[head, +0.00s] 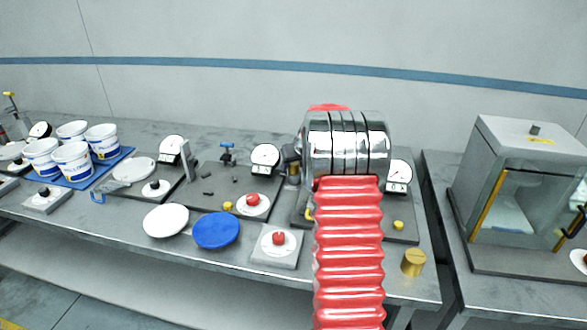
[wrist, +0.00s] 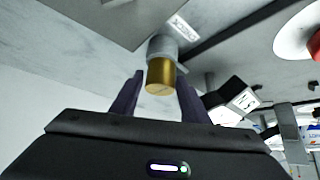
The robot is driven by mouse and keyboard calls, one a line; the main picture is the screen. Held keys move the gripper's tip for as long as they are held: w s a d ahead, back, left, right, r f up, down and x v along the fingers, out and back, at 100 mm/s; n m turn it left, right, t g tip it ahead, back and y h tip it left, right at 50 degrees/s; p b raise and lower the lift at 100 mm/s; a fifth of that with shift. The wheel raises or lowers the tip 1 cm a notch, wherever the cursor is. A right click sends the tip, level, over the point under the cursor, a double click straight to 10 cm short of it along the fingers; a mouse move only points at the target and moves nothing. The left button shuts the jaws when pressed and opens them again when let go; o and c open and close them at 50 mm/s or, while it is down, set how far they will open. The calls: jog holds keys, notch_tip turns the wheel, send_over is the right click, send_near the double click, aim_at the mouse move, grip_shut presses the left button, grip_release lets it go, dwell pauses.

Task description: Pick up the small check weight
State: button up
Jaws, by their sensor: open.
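A small brass cylinder, which looks like the small check weight (wrist: 160,75), stands against a grey round piece in the wrist view. In the head view a brass bit, probably the same weight (head: 293,171), shows just left of my silver wrist, partly hidden. My gripper (wrist: 160,84) is open, with one dark finger on each side of the brass cylinder in the picture. I cannot tell whether the fingers touch it. In the head view my gripper (head: 291,154) is mostly hidden behind my wrist.
A larger brass cylinder (head: 413,262) stands near the table's front right corner. Dial gauges, a blue disc (head: 216,230), a white disc (head: 166,220) and a red-knobbed plate (head: 277,247) lie to the left. A glass-fronted cabinet (head: 522,195) stands at right.

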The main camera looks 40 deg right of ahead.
jog(key=shift+c, duration=0.5)
grip_shut()
